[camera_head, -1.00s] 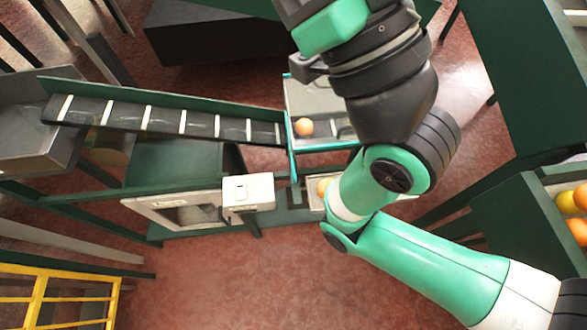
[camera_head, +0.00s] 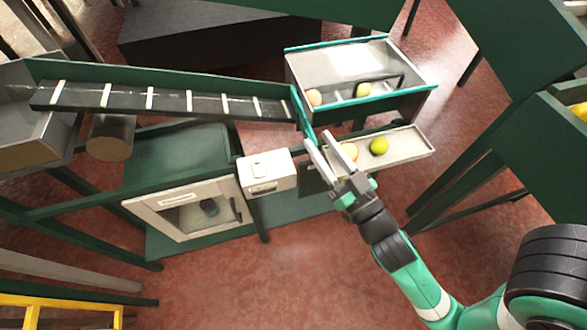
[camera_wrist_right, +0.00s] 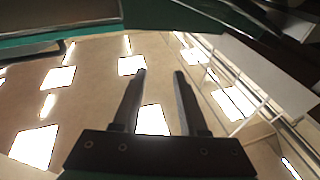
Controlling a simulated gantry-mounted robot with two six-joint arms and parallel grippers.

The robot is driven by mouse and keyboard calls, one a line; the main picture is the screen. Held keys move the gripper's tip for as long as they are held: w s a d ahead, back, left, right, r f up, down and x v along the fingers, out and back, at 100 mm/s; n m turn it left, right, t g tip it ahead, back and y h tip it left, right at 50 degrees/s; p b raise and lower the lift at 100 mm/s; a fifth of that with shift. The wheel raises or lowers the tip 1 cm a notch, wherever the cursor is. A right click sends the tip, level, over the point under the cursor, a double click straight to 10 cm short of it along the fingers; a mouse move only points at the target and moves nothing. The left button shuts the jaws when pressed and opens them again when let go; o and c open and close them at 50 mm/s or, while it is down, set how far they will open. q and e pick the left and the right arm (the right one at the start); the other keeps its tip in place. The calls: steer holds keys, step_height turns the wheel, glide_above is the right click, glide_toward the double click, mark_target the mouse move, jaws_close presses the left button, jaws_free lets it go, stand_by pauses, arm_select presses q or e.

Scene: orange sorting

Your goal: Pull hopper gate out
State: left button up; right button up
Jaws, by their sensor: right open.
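The hopper (camera_head: 415,98), a grey bin with a teal rim, stands at upper centre right in the head view. A dark handle-like bar (camera_head: 403,78) shows at it; I cannot tell for sure whether this is the gate. My right gripper (camera_head: 322,143) is open and empty, below the hopper's left corner, beside the lower end of a teal strip (camera_head: 303,115); contact cannot be told. In the right wrist view its fingers (camera_wrist_right: 160,73) stand apart with nothing between them. My left gripper is not in view.
A slatted conveyor (camera_head: 170,100) ends left of the hopper. A white box (camera_head: 267,172) stands left of my right gripper.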

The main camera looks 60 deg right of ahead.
mark_target(316, 144)
steer(key=s+d+f+g+b, duration=0.1)
steer(key=s+f+g+b, duration=0.3)
steer(key=f, duration=0.7)
steer(key=shift+t, duration=0.4)
steer(key=p+x, duration=0.1)
steer(key=x, duration=0.2)
steer(key=p+x, duration=0.1)
steer(key=x, duration=0.3)
steer(key=d+p+x, duration=0.1)
steer(key=x, duration=0.3)
steer(key=shift+s+a+r, duration=0.1)
steer(key=shift+s+r, duration=0.1)
steer(key=shift+s, duration=0.15)
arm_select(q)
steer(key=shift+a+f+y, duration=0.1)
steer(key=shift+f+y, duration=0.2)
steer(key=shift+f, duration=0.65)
arm_select(e)
jaws_close()
